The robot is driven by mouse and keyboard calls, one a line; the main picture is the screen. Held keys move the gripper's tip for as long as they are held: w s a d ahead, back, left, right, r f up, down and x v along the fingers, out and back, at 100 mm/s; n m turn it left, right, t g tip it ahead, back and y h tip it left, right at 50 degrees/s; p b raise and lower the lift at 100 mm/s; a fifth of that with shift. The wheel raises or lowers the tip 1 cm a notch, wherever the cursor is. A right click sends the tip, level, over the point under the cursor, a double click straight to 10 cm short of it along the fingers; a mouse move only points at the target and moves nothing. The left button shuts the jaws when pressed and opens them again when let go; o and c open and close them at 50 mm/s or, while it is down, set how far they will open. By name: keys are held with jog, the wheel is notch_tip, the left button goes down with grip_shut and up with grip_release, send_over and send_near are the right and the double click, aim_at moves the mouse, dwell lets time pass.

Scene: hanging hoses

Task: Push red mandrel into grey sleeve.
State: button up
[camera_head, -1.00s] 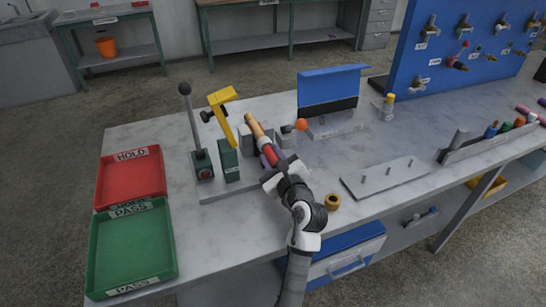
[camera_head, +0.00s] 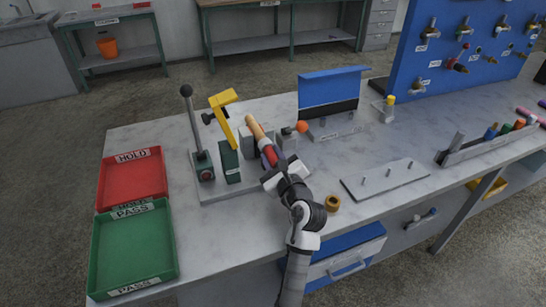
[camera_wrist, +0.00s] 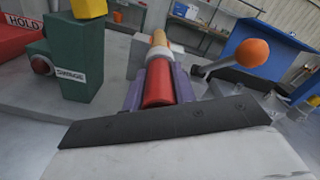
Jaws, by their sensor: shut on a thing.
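The red mandrel (camera_head: 270,155) lies lengthwise just ahead of my gripper (camera_head: 268,160). It also shows in the wrist view (camera_wrist: 158,84), where my purple fingers stand on both sides of it. My gripper is shut on the mandrel. A tan, rod-like piece (camera_head: 255,127) is in line beyond the mandrel and runs between grey blocks (camera_head: 287,142). In the wrist view a pale grey band (camera_wrist: 159,53) shows at the mandrel's far end. I cannot tell whether this band is the grey sleeve, or how deep the mandrel sits in it.
Left of the mandrel stand a green SWAGE post (camera_wrist: 74,60) with a yellow top and a tall black-knobbed lever (camera_head: 194,125). An orange-knobbed lever (camera_head: 301,127) is close on the right. A brass ring (camera_head: 333,203) and a pegged plate (camera_head: 385,178) lie further right.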

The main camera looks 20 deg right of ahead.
jog(key=o, duration=1.1)
jog(key=shift+w+a, duration=0.15)
jog(key=shift+w, duration=0.05)
jog(key=shift+s, duration=0.1)
jog(key=s+b, duration=0.3)
jog(key=s, duration=1)
jog(key=shift+s+d, duration=0.35)
jog(key=shift+d, duration=0.05)
